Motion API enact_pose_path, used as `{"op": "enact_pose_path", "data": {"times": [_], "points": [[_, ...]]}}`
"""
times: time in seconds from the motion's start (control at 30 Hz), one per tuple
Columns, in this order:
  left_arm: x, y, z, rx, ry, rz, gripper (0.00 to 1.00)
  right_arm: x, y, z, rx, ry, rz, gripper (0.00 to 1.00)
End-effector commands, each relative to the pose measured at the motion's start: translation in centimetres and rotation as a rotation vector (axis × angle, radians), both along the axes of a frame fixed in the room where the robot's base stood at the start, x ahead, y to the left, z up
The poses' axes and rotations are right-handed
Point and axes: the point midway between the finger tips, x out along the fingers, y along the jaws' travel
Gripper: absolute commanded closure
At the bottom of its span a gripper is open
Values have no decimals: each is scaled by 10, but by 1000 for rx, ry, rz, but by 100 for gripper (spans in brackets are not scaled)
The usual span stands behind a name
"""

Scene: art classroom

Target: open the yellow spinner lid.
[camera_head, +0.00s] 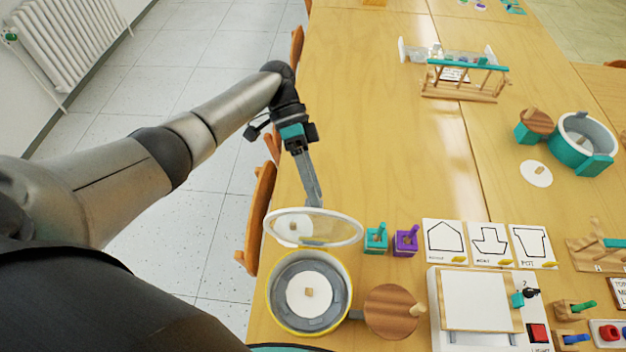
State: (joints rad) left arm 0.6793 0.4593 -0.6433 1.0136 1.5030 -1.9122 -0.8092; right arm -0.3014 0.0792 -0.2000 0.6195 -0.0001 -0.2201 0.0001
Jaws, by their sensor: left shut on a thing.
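The yellow spinner (346,309) is a round tub with a yellow rim and grey inside, near the front edge of the table. A white disc (308,296) with a small wooden knob lies in it. Its clear, pale-rimmed lid (343,229) stands tilted up at the tub's far side, so the inside is uncovered. My left gripper (314,203) reaches down from the far side and is shut on the lid's upper edge. The exact contact at the fingertips is hard to see. My right gripper is not in view.
A wooden disc with a handle (388,311) sits right of the tub. Teal (376,241) and purple (405,244) blocks stand beside the lid. Drawing cards (443,241) and a white board (475,300) lie further right.

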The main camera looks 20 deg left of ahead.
Motion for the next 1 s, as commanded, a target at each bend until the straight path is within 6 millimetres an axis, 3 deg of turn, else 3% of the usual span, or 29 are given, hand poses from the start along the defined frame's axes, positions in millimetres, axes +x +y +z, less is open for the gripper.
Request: {"op": "enact_pose_path", "data": {"times": [0.03, 0.47, 0.73, 1.0], "points": [[-2, 1, -9, 19, -5, 5, 55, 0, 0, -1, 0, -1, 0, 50], [2, 5, -6, 23, -4, 10, 55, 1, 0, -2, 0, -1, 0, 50], [28, 31, 26, 16, -8, 9, 55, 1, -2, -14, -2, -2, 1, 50], [47, 49, 54, 11, -5, 3, 55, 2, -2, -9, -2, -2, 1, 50]]}}
